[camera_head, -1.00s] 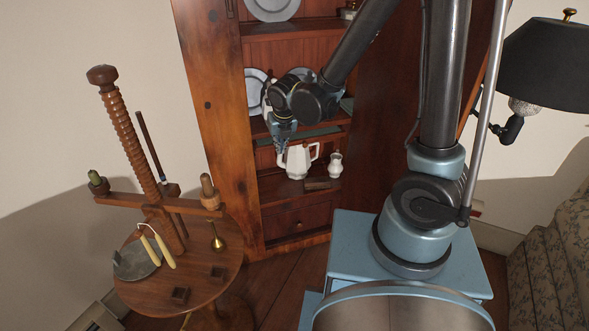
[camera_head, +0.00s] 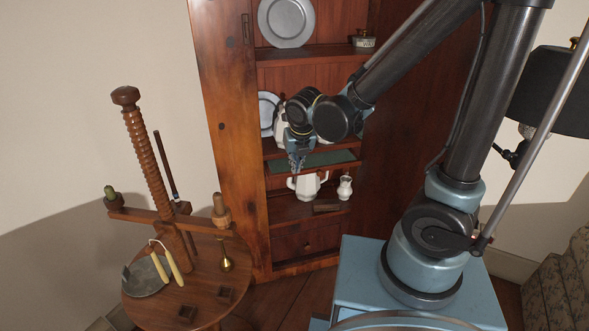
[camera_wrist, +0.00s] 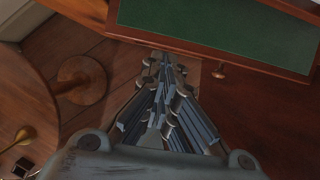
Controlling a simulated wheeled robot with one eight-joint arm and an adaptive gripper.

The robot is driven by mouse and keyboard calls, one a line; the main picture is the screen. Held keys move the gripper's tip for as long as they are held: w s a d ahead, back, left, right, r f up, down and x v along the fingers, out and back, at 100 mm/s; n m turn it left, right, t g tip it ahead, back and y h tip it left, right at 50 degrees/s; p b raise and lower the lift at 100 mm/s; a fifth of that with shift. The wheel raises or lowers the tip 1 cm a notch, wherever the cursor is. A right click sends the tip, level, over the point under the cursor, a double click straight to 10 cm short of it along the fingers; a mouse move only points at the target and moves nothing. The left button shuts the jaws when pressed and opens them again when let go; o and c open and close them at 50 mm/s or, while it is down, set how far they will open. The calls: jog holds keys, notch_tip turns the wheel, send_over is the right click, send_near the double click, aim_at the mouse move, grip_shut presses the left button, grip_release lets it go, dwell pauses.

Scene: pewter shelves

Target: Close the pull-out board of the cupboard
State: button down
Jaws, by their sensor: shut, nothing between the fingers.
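The pull-out board (camera_head: 322,160) of the cupboard (camera_head: 227,140) stands out from the cupboard, with a green top in a brown wooden frame. It also shows large at the top of the wrist view (camera_wrist: 225,32), with a small round knob (camera_wrist: 218,72) on its front edge. My gripper (camera_head: 294,172) is shut and empty, pointing down at the left part of the board's front. In the wrist view its fingertips (camera_wrist: 163,62) lie close to the front edge, left of the knob. I cannot tell whether they touch it.
A white teapot (camera_head: 308,186) and a small white jug (camera_head: 345,187) stand on the shelf below the board. A round wooden table (camera_head: 205,290) with a tall screw stands at the left. A black lamp (camera_head: 555,90) is at the right.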

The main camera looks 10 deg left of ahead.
aim_at(309, 172)
jog(key=s+d+r, duration=0.4)
jog(key=d, duration=0.4)
jog(key=shift+w+a+f, duration=0.65)
jog(key=shift+w+f, duration=0.5)
jog(key=shift+f, duration=0.35)
jog(key=shift+w+a+f, duration=0.65)
jog(key=shift+w+f, duration=0.55)
jog(key=shift+f, duration=0.3)
jog(key=shift+w+a+f, duration=0.65)
jog(key=shift+w+f, duration=0.5)
jog(key=shift+f, duration=0.35)
